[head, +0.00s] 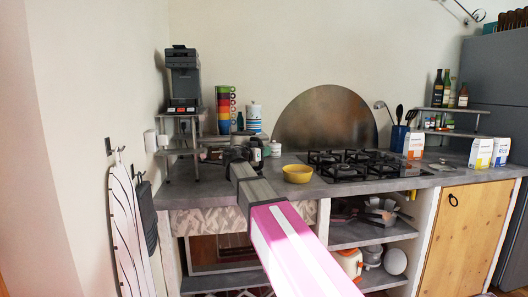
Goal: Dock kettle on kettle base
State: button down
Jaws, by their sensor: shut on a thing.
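My arm reaches from the bottom right to the counter's left part. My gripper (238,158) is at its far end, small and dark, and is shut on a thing. That thing appears to be the dark kettle (236,152), mostly hidden by the gripper and by dark items around it. Its handle and spout cannot be made out. I cannot tell whether it touches the counter. The kettle base cannot be picked out; it may be hidden behind the gripper.
A yellow bowl (297,173) stands just right of my gripper. A gas hob (350,165) is farther right. A coffee machine (183,78) and stacked coloured cups (224,108) stand on a raised shelf at left. A white-and-orange vessel (350,262) is on the lower shelf.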

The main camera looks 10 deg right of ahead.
jog(key=shift+f, duration=0.2)
jog(key=c, duration=1.3)
grip_release()
jog(key=shift+o, duration=0.2)
jog(key=shift+f, duration=0.1)
jog(key=v, duration=1.1)
jog(key=shift+s, duration=0.15)
